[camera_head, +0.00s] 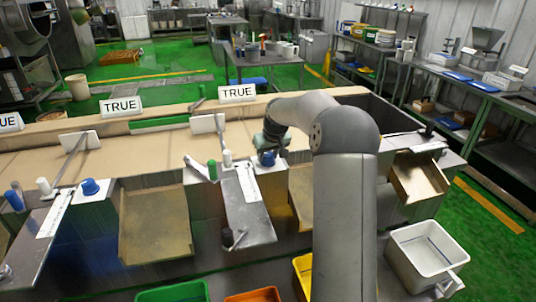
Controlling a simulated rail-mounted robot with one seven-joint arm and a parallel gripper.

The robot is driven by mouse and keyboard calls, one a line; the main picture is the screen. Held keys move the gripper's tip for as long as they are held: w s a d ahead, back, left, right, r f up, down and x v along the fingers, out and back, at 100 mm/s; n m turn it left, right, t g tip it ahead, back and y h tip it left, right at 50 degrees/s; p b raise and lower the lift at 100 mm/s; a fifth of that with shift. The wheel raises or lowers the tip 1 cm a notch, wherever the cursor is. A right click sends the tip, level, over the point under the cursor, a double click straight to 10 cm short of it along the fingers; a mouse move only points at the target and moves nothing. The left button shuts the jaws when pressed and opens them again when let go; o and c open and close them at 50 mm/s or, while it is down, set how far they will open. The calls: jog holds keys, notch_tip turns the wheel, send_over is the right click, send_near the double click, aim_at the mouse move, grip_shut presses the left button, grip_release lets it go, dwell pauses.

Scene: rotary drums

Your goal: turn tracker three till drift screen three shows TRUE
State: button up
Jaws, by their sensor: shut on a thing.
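Three white screens stand along the back of the long beige conveyor-like unit. The right screen (237,93) and the middle screen (120,105) read TRUE. The left screen (8,122) is cut by the picture edge and shows only "UE". I read no numbers on the screens or trackers. My gripper (267,150) points down at a blue knob (267,159) on the right-hand station and is shut on it; its fingers are small and partly hidden. Another blue knob (90,187) sits at the station to the left, beside a white peg (44,186).
A white paddle (207,123) on a rod stands behind the right station, near a green peg (212,170) and a white peg (227,158). A white bin (425,250), a yellow bin (303,270) and a green bin (172,292) stand in front. My arm covers part of the unit.

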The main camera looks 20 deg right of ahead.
jog(key=shift+r+n, duration=0.1)
jog(key=shift+n, duration=0.4)
jog(key=o, duration=1)
jog(key=shift+c, duration=0.2)
jog(key=b+v, duration=0.2)
jog(key=v, duration=1.5)
jog(key=shift+s+d, duration=0.15)
jog(key=shift+d, duration=0.2)
jog(key=shift+d+r, duration=0.1)
